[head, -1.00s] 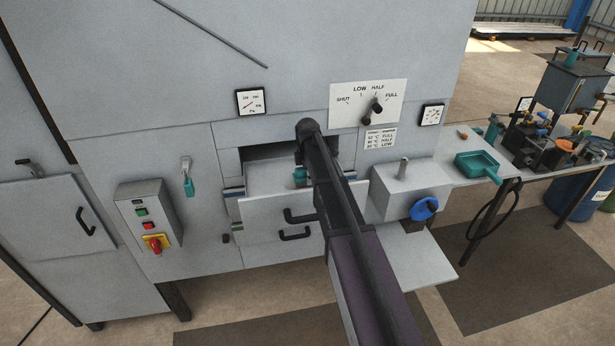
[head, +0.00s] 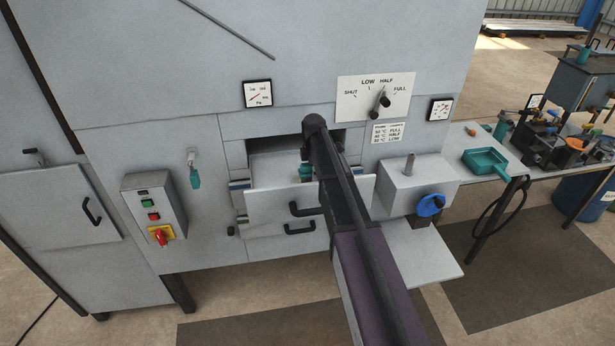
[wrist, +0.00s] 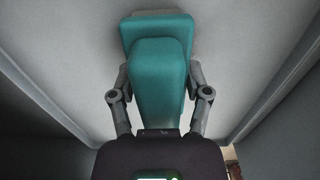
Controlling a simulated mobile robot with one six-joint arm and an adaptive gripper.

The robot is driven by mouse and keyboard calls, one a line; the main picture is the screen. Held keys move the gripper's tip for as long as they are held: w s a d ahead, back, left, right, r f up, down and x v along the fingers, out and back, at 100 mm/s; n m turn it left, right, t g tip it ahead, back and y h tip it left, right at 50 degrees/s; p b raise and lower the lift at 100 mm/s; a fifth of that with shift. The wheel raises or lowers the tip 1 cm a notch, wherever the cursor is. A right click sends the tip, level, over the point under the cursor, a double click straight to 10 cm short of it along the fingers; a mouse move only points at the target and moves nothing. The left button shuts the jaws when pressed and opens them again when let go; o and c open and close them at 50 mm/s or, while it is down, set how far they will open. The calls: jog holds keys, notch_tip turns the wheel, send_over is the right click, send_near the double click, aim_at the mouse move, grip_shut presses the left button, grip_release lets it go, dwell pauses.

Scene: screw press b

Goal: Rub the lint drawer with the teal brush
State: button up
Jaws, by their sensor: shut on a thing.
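My gripper (wrist: 160,105) is shut on the teal brush (wrist: 158,65) in the wrist view. The brush's handle lies between the fingers and its wider head points away from me, over the pale floor of the lint drawer (wrist: 230,50). I cannot tell whether the bristles touch the floor. In the head view the lint drawer (head: 275,207) is pulled out of the grey machine, and my arm reaches down over it. A small teal part of the brush (head: 306,172) shows beside my arm; the rest is hidden.
A black handle (head: 307,209) is on the drawer front. A box with a blue knob (head: 430,206) stands right of my arm. A control box (head: 153,210) is at left. A teal dustpan (head: 485,161) lies on the side table. Drawer walls flank my gripper closely.

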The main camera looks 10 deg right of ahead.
aim_at(300, 172)
jog(key=shift+a+f, duration=0.1)
jog(key=shift+a, duration=2.05)
jog(key=shift+w+r+p, duration=0.1)
jog(key=shift+r+p, duration=0.4)
jog(key=shift+r, duration=0.25)
jog(key=shift+d, duration=0.1)
jog(key=shift+d+f, duration=0.1)
jog(key=shift+d, duration=2.05)
